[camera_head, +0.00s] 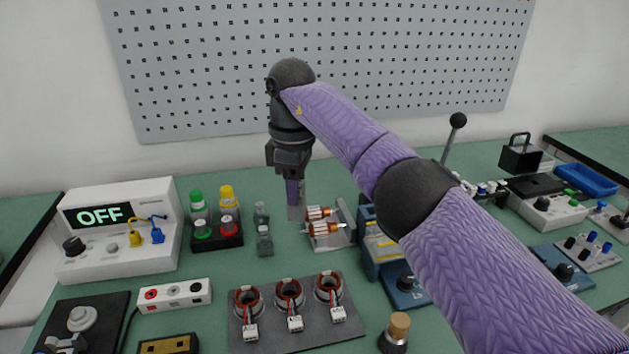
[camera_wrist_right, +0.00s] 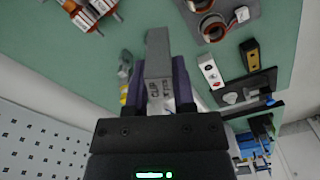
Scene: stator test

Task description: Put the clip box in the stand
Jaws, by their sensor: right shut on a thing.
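My right gripper (camera_head: 293,188) points down over the bench, shut on a grey upright box. This clip box (camera_head: 296,212) hangs below its fingers. Two small grey pieces (camera_head: 264,241) stand just left of the box in the head view. I cannot tell whether they are the stand. Whether the box touches the bench is unclear. My left gripper is not in view.
Copper rotors (camera_head: 325,229) on a grey holder are close right of the box. A black rack (camera_head: 229,242) with green, yellow and red caps is left. The tester reading OFF (camera_head: 120,230) is further left. A grey plate with three coils (camera_head: 290,320) lies in front.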

